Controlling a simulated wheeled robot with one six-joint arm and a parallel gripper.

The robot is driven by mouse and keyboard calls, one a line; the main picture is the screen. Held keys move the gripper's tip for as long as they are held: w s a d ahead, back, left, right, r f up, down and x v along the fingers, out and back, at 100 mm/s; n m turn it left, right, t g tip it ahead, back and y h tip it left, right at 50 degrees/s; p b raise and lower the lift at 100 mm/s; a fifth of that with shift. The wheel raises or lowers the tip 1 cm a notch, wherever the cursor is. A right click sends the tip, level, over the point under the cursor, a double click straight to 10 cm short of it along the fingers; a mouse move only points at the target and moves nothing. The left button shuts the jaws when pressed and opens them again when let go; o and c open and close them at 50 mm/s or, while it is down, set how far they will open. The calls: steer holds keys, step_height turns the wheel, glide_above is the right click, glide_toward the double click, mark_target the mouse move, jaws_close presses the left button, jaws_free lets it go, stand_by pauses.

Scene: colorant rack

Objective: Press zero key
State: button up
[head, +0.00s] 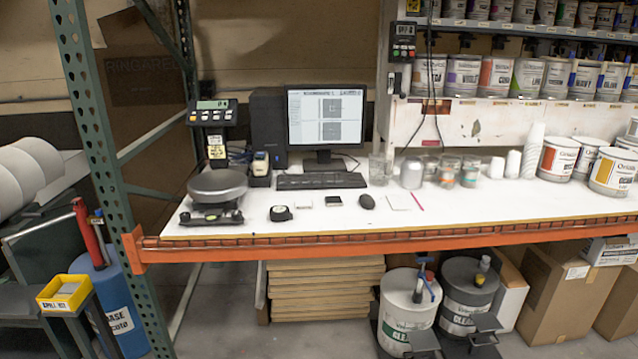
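A scale indicator (212,113) with a lit greenish display and a row of small keys stands on a post at the left of the white bench. Its keys are too small for me to read, so I cannot tell which is the zero key. The scale (217,187) with a round grey pan sits in front of it, and the pan looks empty. A second small dark box with a display (403,30) hangs on the upright at the shelf's left end. I see no gripper in this view.
A monitor (326,118), keyboard (320,181) and mouse (367,202) are on the bench (450,222). Cups and paint cans stand to the right. A green rack post (97,140) rises left of the scale. An orange beam (350,242) edges the bench; pails and boxes stand below.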

steer(key=shift+s, duration=0.1)
jaws_close()
steer(key=shift+f, duration=0.1)
stand_by(1.2)
